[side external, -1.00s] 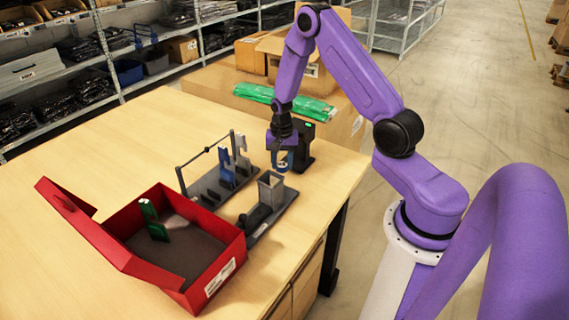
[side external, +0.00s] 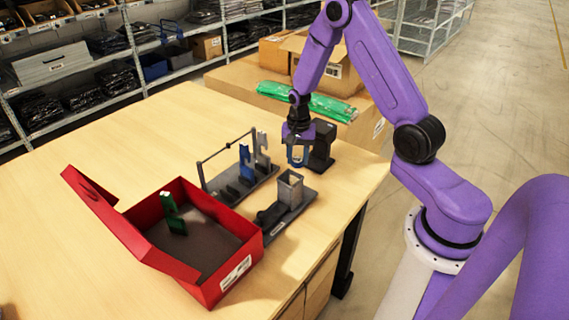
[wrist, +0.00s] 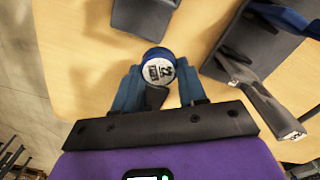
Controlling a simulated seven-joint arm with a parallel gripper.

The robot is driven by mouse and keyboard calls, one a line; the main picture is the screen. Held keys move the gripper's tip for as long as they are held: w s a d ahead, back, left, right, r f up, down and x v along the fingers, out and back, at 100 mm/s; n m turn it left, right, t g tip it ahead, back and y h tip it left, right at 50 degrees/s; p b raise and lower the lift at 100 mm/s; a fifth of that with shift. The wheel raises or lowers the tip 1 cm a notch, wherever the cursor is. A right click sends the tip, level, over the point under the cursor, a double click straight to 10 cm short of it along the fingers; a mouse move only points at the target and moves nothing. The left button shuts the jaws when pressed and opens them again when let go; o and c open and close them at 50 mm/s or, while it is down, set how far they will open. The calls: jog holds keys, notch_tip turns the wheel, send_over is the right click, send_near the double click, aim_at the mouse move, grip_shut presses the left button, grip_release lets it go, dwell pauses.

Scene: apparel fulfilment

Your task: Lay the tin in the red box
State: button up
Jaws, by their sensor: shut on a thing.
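The tin is a small round thing with a blue rim and a white printed label on its end; in the wrist view, the tin (wrist: 158,69) sits between the fingertips. My gripper (side external: 298,153) is shut on it, low over the table's far right part in the side view, left of a black stand (side external: 322,146). In the side view the tin is too small to make out clearly between the fingers. The red box (side external: 214,292) stands open at the front left, its lid tilted back to the left. A green upright piece (side external: 172,214) stands inside on the dark floor.
Between my gripper and the red box is a grey rack base with a rail and a blue upright piece (side external: 245,162). A grey square cup (side external: 290,188) stands on another grey base beside a dark cylinder. Table room is clear at left. Green packages (side external: 305,100) lie behind.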

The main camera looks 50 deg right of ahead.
notch_tip(320, 180, up, 8)
jog(key=shift+r, duration=0.15)
jog(key=w+a+n, duration=0.3)
jog(key=a, duration=0.8)
jog(key=n, duration=0.9)
send_over(212, 260)
notch_tip(212, 260, down, 4)
jog(key=shift+f, duration=5.65)
jog(key=shift+f, duration=0.1)
